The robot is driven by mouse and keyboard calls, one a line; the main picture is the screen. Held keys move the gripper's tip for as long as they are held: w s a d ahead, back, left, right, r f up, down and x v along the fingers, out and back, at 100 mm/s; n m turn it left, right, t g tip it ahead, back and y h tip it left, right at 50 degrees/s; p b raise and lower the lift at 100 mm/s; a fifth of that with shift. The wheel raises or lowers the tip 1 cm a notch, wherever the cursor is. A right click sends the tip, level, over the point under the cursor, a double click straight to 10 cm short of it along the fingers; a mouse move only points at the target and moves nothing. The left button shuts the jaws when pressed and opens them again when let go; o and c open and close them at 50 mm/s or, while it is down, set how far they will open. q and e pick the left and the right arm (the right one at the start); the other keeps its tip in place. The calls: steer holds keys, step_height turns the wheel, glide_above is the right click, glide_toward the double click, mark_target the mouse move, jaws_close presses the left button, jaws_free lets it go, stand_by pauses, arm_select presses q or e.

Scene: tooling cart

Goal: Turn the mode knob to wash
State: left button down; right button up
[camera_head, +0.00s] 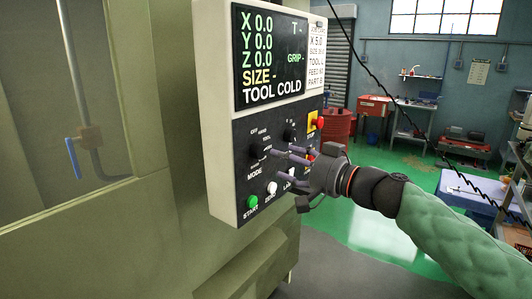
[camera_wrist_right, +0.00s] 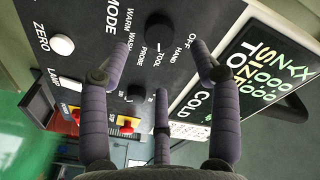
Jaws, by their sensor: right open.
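The mode knob (camera_head: 257,151) is a dark round knob on the black lower part of the control panel. I cannot tell whether any finger touches the panel. My left gripper is not in view.
A second dark knob (camera_wrist_right: 136,92) is close to the fingers. A white ZERO button (camera_wrist_right: 62,44), a green START button (camera_head: 252,202) and a red emergency button (camera_head: 319,123) are nearby. The display (camera_head: 270,60) is above. Open green floor (camera_head: 380,232) lies right of the machine.

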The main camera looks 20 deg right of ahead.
mark_target(262, 152)
steer(key=x, duration=0.6)
steer(key=shift+w+a, duration=0.2)
steer(key=shift+w, duration=0.15)
steer(key=c, duration=1.1)
